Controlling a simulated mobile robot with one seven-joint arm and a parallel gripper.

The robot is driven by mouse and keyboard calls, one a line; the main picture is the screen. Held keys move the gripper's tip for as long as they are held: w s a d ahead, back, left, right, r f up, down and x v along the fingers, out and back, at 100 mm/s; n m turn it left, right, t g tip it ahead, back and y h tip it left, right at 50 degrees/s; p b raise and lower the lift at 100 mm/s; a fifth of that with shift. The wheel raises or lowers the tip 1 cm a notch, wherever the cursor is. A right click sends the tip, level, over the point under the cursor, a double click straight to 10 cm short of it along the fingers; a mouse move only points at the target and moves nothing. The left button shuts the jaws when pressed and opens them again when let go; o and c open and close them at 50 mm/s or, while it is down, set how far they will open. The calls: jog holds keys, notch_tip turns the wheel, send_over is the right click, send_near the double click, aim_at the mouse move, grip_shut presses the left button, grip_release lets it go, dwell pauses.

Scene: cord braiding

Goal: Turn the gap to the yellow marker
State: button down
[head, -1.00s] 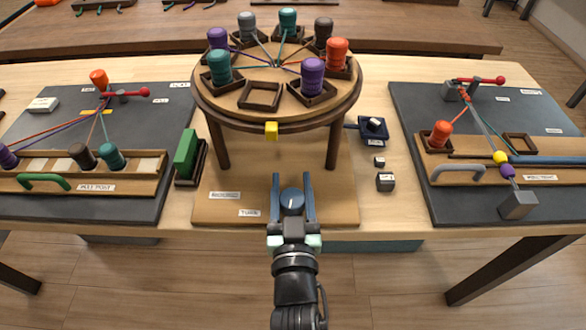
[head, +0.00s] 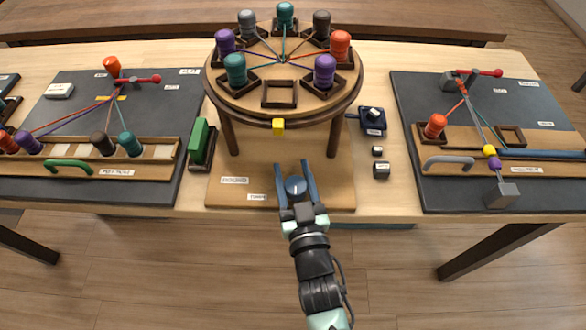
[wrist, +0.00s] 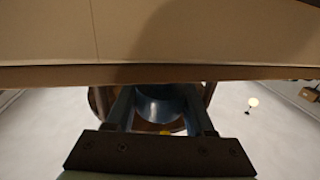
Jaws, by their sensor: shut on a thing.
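The round wooden braiding disc (head: 250,93) carries several coloured spools in square holders. Its gap, an empty square holder (head: 280,94), faces the front, almost directly above the yellow marker (head: 278,124) below the disc's rim. My gripper (head: 296,186) is shut on the dark blue turning knob (head: 296,185) on the base board, with one blue finger on each side.
A green block (head: 198,142) in a holder stands left of the disc. Dark boards (head: 160,120) (head: 410,110) with spools and cords flank the disc, whose legs stand behind the knob.

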dwell(0.3)
jog(key=shift+c, duration=1.3)
grip_release()
jog(key=v, duration=1.3)
